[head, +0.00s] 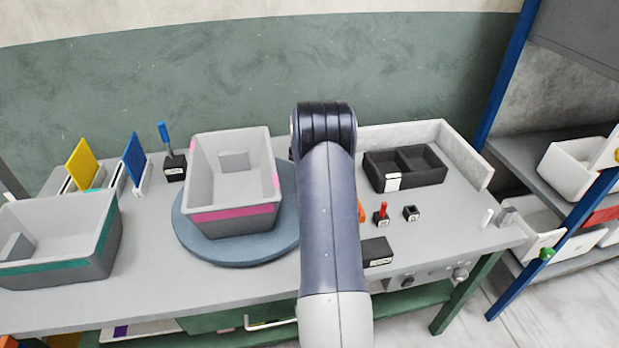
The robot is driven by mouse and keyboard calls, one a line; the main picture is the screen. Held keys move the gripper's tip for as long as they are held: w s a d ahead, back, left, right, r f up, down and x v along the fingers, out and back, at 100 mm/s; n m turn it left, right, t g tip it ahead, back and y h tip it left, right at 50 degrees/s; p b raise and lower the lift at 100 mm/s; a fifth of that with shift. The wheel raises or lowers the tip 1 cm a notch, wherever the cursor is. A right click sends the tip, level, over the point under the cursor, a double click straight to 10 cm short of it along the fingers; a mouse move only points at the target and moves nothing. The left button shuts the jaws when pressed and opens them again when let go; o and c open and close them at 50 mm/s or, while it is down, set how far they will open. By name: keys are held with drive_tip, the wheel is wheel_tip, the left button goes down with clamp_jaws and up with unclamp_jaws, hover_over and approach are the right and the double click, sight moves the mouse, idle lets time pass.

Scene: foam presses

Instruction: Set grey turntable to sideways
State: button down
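The turntable (238,252) is a round blue-grey disc on the light grey bench, left of the picture's middle. A grey bin with a pink stripe (235,224) stands upright on it, its short striped side facing me and its long sides running away from me. A small pale block-like shape shows inside the bin. My arm rises in front of the bench just right of the turntable and covers part of its right side. My gripper is not in view.
A grey bin with a green stripe (75,262) stands at the left. Yellow (84,165) and blue (134,160) panels stand in holders behind it. A black divided tray (404,168) and small black blocks lie right of my arm. Shelving (540,150) stands at the far right.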

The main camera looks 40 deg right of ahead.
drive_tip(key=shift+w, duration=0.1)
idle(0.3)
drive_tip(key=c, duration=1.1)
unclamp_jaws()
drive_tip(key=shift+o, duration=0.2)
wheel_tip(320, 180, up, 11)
drive_tip(key=b, duration=0.1)
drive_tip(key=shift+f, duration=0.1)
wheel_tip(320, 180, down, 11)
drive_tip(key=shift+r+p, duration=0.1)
drive_tip(key=shift+p, duration=0.4)
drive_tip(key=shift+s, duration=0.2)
